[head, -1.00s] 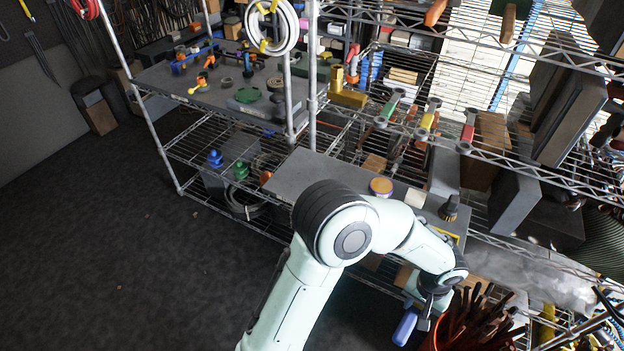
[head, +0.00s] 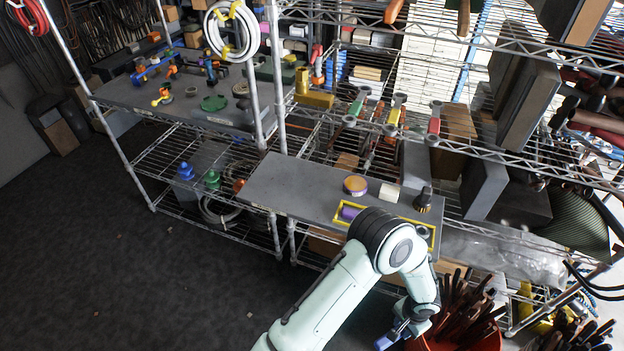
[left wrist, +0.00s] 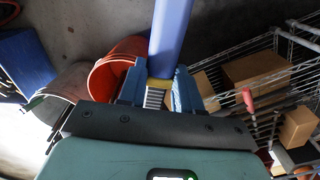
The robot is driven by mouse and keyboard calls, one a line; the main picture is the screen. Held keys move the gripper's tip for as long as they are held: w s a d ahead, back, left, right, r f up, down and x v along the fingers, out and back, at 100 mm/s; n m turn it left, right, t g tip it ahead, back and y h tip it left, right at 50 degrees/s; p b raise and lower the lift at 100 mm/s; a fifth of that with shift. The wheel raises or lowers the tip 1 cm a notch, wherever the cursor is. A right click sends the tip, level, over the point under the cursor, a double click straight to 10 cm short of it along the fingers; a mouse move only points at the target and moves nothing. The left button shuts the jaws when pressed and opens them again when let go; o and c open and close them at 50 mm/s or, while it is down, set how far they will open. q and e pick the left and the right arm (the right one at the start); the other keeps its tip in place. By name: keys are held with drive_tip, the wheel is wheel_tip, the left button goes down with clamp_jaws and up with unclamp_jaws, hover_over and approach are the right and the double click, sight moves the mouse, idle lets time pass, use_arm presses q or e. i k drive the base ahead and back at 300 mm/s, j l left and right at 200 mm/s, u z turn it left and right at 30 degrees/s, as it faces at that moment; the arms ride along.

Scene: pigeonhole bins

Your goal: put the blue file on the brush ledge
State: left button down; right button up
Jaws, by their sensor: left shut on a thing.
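My left gripper (head: 402,330) is low in the head view, beside the red bucket. It is shut on the blue file (head: 386,342), whose blue handle shows past the fingers. In the left wrist view the handle (left wrist: 171,30) runs up from between the fingers (left wrist: 160,92), with a yellow band and a grey ridged part at the grip. The grey ledge (head: 290,186) lies above and behind my arm and carries a dark brush (head: 423,200) near its right end. My arm hides part of its front edge. My right gripper is not in view.
On the ledge are a round orange-rimmed tin (head: 355,185), a white cylinder (head: 389,193) and a yellow frame (head: 347,205) around a purple thing, partly hidden by my arm. The ledge's left part is bare. A red bucket (head: 470,341) of tools stands right of the gripper.

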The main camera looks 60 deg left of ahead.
sight(287, 181)
drive_tip(key=k+j+z, duration=0.2)
drive_tip(key=j+z, duration=0.15)
drive_tip(key=k+j+z, duration=0.6)
drive_tip(key=k+j, duration=0.95)
